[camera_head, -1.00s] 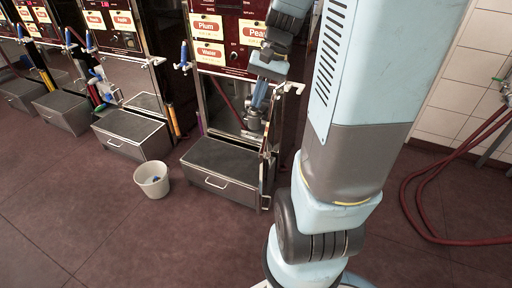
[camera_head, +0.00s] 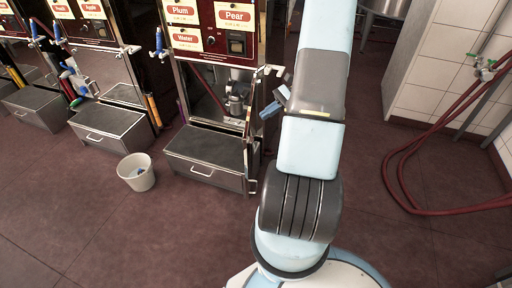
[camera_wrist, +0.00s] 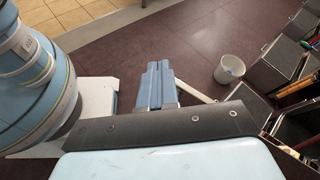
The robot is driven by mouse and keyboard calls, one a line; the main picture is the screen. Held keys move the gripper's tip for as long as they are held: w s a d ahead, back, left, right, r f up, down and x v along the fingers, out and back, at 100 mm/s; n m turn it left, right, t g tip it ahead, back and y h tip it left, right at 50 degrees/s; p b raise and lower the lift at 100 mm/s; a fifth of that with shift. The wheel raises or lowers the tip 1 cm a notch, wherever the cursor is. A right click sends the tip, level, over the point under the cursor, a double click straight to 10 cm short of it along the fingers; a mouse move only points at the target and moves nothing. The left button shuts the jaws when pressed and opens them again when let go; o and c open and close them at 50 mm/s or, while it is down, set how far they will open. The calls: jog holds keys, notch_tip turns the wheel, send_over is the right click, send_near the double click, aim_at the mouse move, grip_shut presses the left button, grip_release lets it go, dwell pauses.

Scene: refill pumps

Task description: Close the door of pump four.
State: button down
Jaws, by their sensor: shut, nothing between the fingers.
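The pump labelled Plum, Pear and Water (camera_head: 210,35) stands at centre-left in the head view; no pump number is readable. Its door (camera_head: 250,135) is open, swung outward and seen nearly edge-on at the cabinet's right side. A bracket-like handle (camera_head: 268,71) shows at its upper end. My gripper (camera_head: 270,109) is just right of the door, on its outer side, blue fingers pointing left. In the wrist view my gripper (camera_wrist: 156,82) is shut and empty. A pale bar (camera_wrist: 196,91) lies beside the fingers there; I cannot tell whether they touch it.
A grey step box (camera_head: 207,160) sits in front of the pump. A white bucket (camera_head: 137,173) with something blue inside stands on the floor at left. More pumps (camera_head: 95,35) stand further left. Red hoses (camera_head: 405,180) hang and loop on the floor at right. The floor between is clear.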

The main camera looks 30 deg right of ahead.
jog(key=s+d+f+m+t, duration=0.2)
jog(key=d+f+m+t, duration=0.1)
jog(key=f, duration=0.3)
jog(key=s+d+f+m+t+y, duration=0.1)
jog(key=d+f+m+t, duration=0.15)
jog(key=f, duration=0.35)
jog(key=s+d+f+m+t, duration=0.2)
jog(key=f+m+t, duration=0.2)
jog(key=f, duration=0.2)
jog(key=x, duration=1.3)
jog(key=shift+w+a+f, duration=0.1)
jog(key=shift+w+a, duration=0.05)
